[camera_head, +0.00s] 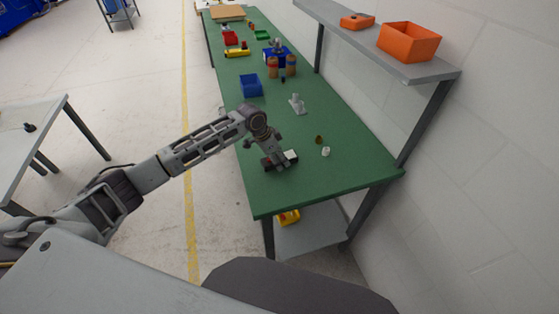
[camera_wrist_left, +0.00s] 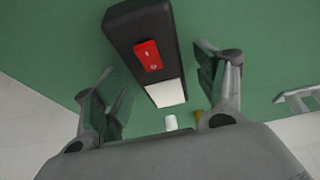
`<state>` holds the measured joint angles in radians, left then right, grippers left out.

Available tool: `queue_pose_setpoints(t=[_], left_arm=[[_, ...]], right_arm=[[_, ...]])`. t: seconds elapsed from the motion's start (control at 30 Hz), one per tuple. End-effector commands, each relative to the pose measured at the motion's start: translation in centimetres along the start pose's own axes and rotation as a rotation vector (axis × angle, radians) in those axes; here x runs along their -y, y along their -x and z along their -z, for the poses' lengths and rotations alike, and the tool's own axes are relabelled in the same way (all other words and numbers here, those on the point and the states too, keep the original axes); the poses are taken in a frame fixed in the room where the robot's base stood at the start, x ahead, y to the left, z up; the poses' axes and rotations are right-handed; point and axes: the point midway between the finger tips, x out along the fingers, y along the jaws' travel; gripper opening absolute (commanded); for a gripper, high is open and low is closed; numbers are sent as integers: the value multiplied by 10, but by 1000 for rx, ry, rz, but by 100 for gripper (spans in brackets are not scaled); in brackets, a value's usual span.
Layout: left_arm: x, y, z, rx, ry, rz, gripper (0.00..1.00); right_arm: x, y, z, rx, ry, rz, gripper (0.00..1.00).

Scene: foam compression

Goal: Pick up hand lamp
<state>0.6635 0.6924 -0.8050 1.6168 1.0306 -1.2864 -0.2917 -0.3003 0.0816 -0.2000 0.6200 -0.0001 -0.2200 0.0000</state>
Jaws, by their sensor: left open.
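The hand lamp has a black body with a red switch and a white end. In the left wrist view the lamp (camera_wrist_left: 148,38) lies on the green bench top, with its white end between my fingers. In the head view the lamp (camera_head: 290,155) is partly hidden by my gripper near the front of the bench. My left gripper (camera_head: 279,162) is open and points down over it; its spread fingers also show in the wrist view (camera_wrist_left: 160,88), one on each side of the lamp. I cannot tell whether they touch it. My right gripper is not in view.
A small white piece (camera_head: 326,151) and a small brown piece (camera_head: 318,139) lie right of the lamp on the green bench (camera_head: 350,165). A grey-white part (camera_head: 297,104) and a blue bin (camera_head: 250,86) stand farther back. A shelf (camera_head: 375,40) with orange bins overhangs the right side.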

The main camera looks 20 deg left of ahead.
Motion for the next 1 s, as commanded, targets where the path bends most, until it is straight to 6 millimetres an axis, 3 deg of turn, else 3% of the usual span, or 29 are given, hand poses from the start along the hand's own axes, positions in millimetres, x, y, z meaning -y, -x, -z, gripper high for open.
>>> queue_pose_setpoints(t=[0.17,0.6,1.0], left_arm=[[0,0,0,0,0,0,71],[0,0,0,0,0,0,16],[1,6,3,-3,-1,1,16]], right_arm=[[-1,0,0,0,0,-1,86],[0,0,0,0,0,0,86],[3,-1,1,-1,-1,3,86]])
